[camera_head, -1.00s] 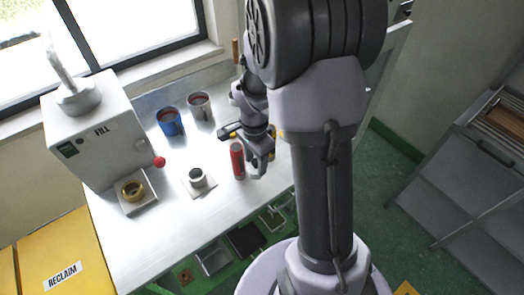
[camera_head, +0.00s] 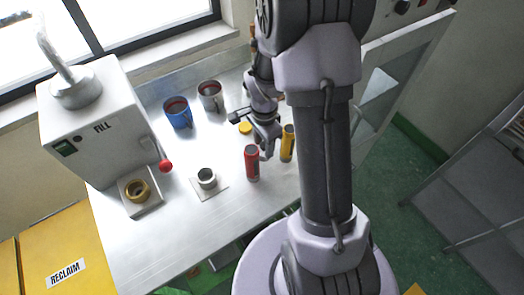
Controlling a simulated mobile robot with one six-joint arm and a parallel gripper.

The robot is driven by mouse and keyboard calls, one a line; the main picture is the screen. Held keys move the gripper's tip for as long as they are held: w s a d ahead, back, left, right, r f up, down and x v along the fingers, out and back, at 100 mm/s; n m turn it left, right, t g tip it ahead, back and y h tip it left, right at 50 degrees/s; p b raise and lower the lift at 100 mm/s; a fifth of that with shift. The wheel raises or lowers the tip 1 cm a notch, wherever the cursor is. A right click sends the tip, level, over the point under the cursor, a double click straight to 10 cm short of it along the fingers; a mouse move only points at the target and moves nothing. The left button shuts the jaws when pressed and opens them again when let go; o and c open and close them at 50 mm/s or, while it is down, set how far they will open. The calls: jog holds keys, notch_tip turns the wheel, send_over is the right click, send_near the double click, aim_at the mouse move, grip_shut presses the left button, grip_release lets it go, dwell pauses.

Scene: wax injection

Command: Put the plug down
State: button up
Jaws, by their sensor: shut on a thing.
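My gripper (camera_head: 268,152) points down over the right part of the steel bench, between a red cylinder (camera_head: 252,164) on its left and a yellow cylinder (camera_head: 287,143) on its right. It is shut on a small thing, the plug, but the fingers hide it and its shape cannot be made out. Whether the plug touches the bench cannot be told. Both cylinders stand upright.
A grey ring-shaped part (camera_head: 207,178) sits on a pale plate. A blue mug (camera_head: 178,113) and a grey mug (camera_head: 210,95) stand at the back. The FILL machine (camera_head: 100,125) with a red-knobbed lever (camera_head: 165,166) and a brass ring (camera_head: 137,191) is at left. Bare steel bench (camera_head: 165,235) lies in front.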

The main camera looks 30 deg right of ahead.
aim_at(263, 150)
notch_tip(263, 150, down, 3)
jog(key=shift+f+b, duration=0.2)
jog(key=shift+b, duration=0.25)
jog(key=shift+r, duration=0.15)
jog(key=o, duration=0.9)
jog(key=shift+f, duration=0.2)
jog(key=o, duration=0.5)
jog(key=shift+r, duration=0.15)
